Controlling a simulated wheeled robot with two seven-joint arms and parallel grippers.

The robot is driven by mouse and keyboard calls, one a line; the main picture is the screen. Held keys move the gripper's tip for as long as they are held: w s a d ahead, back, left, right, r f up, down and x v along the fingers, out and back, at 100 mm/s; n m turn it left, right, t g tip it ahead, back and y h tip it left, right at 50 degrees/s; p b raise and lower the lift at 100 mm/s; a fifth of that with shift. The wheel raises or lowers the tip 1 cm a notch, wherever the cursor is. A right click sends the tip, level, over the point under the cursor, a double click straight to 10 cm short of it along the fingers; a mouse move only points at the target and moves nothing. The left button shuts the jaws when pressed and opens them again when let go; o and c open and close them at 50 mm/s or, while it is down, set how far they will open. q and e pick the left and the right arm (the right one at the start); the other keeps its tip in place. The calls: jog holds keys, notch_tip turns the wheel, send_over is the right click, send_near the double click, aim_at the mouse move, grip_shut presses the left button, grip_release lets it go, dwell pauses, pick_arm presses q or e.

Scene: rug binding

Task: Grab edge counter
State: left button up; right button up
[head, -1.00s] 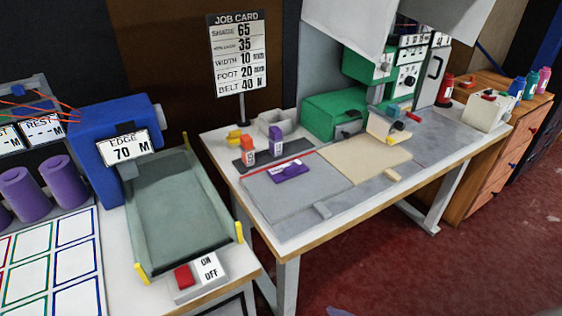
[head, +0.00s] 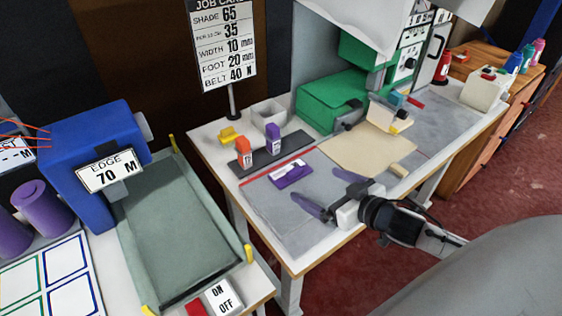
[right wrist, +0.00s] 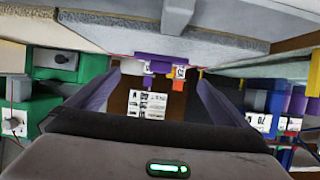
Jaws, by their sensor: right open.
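A flat purple device with a white label (head: 290,174) lies on the grey table mat (head: 290,212). Behind it, an orange block (head: 244,151) and a purple block (head: 273,140) stand upright on a dark strip (head: 240,168). I cannot tell which one is the edge counter. My right gripper (head: 316,185) is open and empty, to the right and front of the flat device and apart from it. In the right wrist view, the picture is inverted, and purple shapes (right wrist: 160,58) show beyond and between the open fingers (right wrist: 158,76). My left gripper is out of view.
A blue machine with an "EDGE 70 M" sign (head: 110,170) and a green tray (head: 180,230) stand at left. A beige cloth (head: 362,155) and green machine (head: 330,100) lie to the right.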

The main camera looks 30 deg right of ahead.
aim_at(297, 174)
jog(key=x, duration=0.3)
jog(key=shift+r, duration=0.15)
jog(key=shift+x, duration=0.75)
jog(key=x, duration=0.4)
jog(key=shift+w, duration=0.15)
jog(key=shift+w+a+f, duration=0.15)
jog(key=shift+w+f, duration=0.15)
jog(key=shift+w, duration=0.25)
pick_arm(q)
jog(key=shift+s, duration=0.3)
pick_arm(e)
jog(key=shift+c, duration=0.4)
jog(key=c, duration=0.7)
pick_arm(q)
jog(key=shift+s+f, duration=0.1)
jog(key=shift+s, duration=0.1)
pick_arm(e)
jog(key=shift+c, duration=0.5)
jog(key=shift+r, duration=0.1)
